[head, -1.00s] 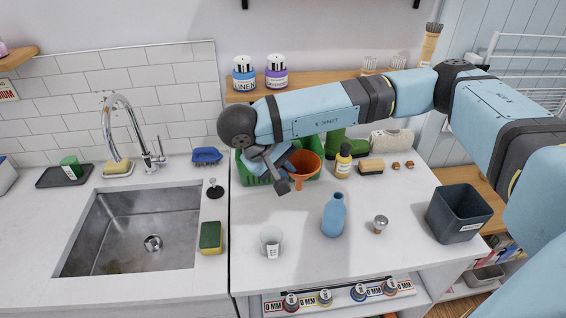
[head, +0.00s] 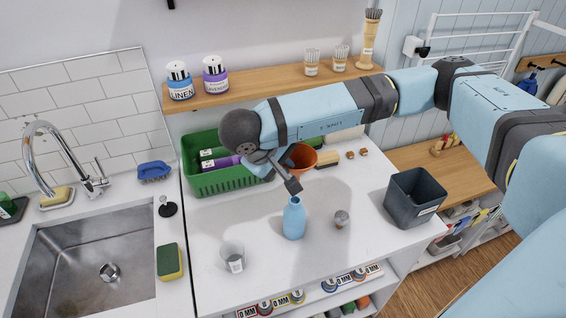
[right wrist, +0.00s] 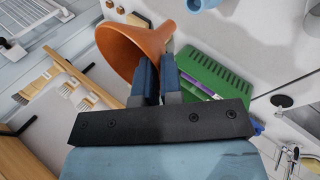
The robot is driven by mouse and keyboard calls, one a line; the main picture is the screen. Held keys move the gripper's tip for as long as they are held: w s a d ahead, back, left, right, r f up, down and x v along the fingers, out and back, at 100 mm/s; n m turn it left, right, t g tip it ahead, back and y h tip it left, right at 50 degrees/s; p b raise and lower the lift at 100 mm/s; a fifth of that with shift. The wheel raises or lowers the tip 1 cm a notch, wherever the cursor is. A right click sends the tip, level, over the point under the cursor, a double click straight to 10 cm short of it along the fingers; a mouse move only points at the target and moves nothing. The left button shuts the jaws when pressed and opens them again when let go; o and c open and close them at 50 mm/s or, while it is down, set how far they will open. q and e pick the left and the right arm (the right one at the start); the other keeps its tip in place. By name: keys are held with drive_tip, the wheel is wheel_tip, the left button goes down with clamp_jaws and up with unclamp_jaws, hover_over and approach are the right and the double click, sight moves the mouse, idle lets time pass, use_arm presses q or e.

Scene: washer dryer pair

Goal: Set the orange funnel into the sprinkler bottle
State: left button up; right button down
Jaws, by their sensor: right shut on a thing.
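The orange funnel (head: 303,157) is held in my right gripper (head: 284,180), behind and above the blue bottle in the head view. The funnel's lower part is hidden by the gripper there. In the right wrist view the funnel (right wrist: 130,45) shows its wide cone beside the two dark fingers (right wrist: 158,75), which are shut on it. The blue sprinkler bottle (head: 294,220) stands upright on the white counter, its neck just below the gripper's tip. A light-blue piece of it (right wrist: 203,4) shows at the top edge of the wrist view. The funnel is apart from the bottle. My left gripper is out of view.
A green basket (head: 215,180) stands behind the arm. A small metal-topped item (head: 341,219) is right of the bottle, a clear glass (head: 232,256) front left. A dark bin (head: 413,198) is at the right, the sink (head: 85,265) at the left.

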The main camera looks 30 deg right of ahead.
wheel_tip(320, 180, down, 6)
drive_tip(key=b, duration=0.5)
drive_tip(key=shift+r, duration=0.1)
idle(0.4)
drive_tip(key=shift+b, duration=0.35)
drive_tip(key=shift+b, duration=0.3)
idle(0.8)
